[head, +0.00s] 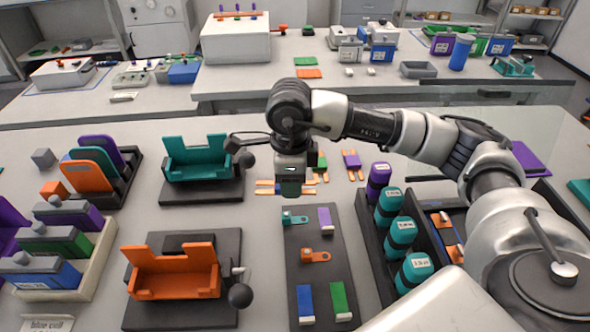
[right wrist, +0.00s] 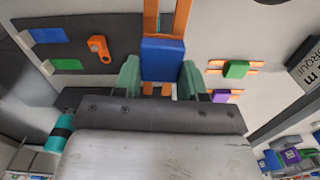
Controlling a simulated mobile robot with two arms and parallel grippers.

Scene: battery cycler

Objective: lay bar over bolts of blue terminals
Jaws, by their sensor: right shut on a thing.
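My right gripper (head: 290,188) points down over the table, just behind the dark mat. In the right wrist view its two greenish fingers (right wrist: 160,74) are shut on the blue block of the bar (right wrist: 163,55), whose copper-coloured strips stick out beyond the block. In the head view the bar's strip ends (head: 264,186) show beside the gripper, low over or on the table; I cannot tell whether they touch it. A blue cell (head: 52,278) stands in the pale rack at the left. I cannot make out bolts on blue terminals. My left gripper is out of view.
A green-block bar (head: 321,163) and a purple-block bar (head: 352,161) lie to the right of my gripper. The dark mat (head: 318,275) holds coloured tabs and clips. Teal (head: 197,160) and orange (head: 175,270) cradles stand left; a dark bin with teal cylinders (head: 400,233) stands right.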

